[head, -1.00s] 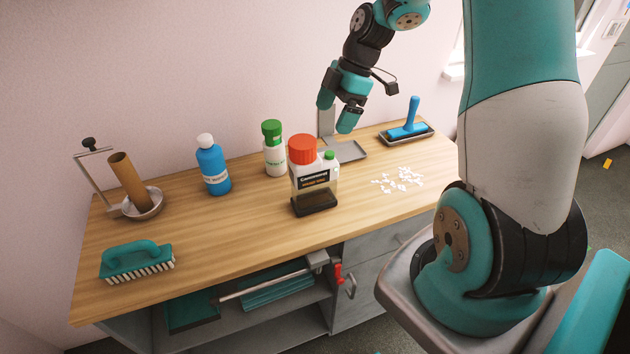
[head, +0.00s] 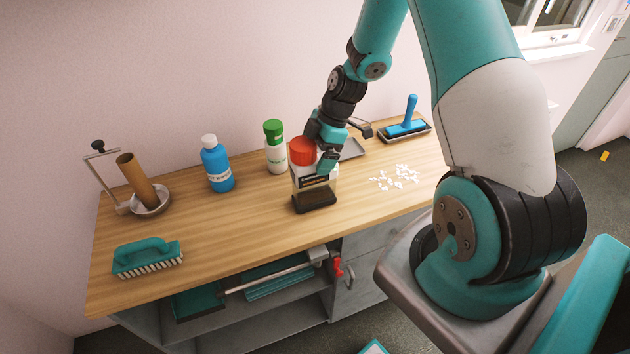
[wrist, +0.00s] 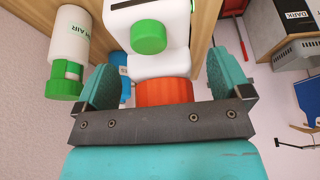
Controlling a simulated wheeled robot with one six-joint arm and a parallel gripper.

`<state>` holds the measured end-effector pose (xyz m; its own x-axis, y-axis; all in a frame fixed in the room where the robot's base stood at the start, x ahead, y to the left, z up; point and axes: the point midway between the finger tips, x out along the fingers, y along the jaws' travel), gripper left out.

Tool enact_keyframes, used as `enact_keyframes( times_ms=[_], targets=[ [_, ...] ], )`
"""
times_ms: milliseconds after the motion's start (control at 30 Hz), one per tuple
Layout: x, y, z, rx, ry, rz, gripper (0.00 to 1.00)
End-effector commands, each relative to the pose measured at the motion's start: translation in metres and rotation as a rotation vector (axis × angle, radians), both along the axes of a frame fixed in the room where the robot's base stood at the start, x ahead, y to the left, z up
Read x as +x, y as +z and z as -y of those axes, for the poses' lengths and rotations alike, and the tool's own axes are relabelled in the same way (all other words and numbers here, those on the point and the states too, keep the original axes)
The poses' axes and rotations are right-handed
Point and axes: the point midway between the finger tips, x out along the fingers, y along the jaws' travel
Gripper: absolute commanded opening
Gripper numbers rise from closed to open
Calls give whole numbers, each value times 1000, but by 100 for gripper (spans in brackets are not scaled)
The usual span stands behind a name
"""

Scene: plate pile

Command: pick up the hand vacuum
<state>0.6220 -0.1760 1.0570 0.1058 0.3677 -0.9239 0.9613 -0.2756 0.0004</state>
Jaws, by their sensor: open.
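I see no thing that I can clearly name as a hand vacuum. A two-necked bottle (head: 316,200) with an orange-red cap, a small green cap and a dark label stands upright near the middle of the worktop. My gripper (head: 315,160) is at the top of this bottle and hides part of it. In the wrist view, my open gripper (wrist: 163,80) has one finger on each side of the bottle, near its orange cap (wrist: 164,92). Gaps show between the fingers and the cap. Whether a finger touches the bottle elsewhere, I cannot tell.
A white bottle with a green cap (head: 277,155) stands close behind-left. A blue bottle (head: 217,170), a cardboard tube (head: 138,178) in a dish and a teal brush (head: 147,258) are left. White bits (head: 396,177) and a blue-handled tool (head: 409,118) on a tray are right.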

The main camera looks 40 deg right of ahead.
Motion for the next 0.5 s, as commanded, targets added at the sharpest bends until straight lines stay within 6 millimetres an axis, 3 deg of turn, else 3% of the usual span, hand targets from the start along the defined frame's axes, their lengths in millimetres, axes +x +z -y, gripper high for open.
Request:
enact_keyframes(
  times_ms=[67,500],
  targets=[
    [0,0,0,0,0,0,96],
    [0,0,0,0,-1,0,0]
  ],
)
